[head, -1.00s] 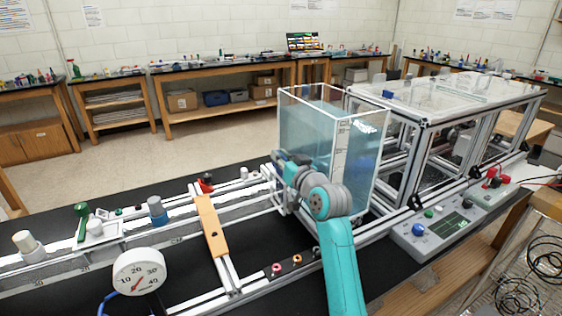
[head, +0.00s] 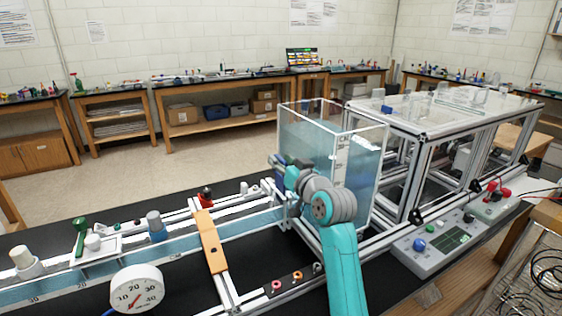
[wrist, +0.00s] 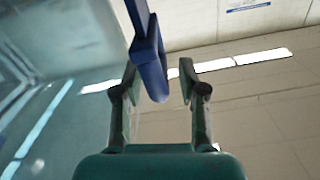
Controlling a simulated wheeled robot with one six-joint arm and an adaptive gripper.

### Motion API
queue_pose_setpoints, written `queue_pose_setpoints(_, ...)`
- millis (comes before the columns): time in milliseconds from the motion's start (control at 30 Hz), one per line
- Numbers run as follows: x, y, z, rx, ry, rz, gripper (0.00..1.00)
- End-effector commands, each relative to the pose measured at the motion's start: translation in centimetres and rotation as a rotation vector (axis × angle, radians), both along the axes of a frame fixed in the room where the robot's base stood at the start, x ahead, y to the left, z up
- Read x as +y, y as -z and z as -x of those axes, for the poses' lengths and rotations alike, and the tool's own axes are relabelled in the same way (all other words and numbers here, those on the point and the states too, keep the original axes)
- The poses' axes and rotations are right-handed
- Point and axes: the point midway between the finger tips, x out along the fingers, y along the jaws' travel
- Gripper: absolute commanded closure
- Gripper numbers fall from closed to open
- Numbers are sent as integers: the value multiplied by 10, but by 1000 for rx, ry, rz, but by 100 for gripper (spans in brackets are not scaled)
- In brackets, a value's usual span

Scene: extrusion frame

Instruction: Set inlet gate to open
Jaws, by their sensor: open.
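The inlet gate's body is mostly hidden behind my arm in the head view, where the channel meets the clear water tank (head: 350,150). In the wrist view a blue handle (wrist: 152,68), seemingly the gate's lever, hangs between my fingers. My gripper (wrist: 158,66) is open around the handle's end, with a visible gap to the right finger. I cannot tell whether the left finger touches it. Blue water shows along the channel (head: 185,246) in the head view.
A round dial gauge (head: 136,289) stands in front of the channel. An orange crosspiece (head: 212,240) spans the frame. A control panel (head: 440,243) with knobs is at the right.

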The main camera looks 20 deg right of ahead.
Motion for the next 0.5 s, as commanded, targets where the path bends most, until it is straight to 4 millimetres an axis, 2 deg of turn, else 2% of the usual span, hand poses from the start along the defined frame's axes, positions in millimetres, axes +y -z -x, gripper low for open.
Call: queue_pose_setpoints(500, -20, 1, 90, 0, 1, 1, 59)
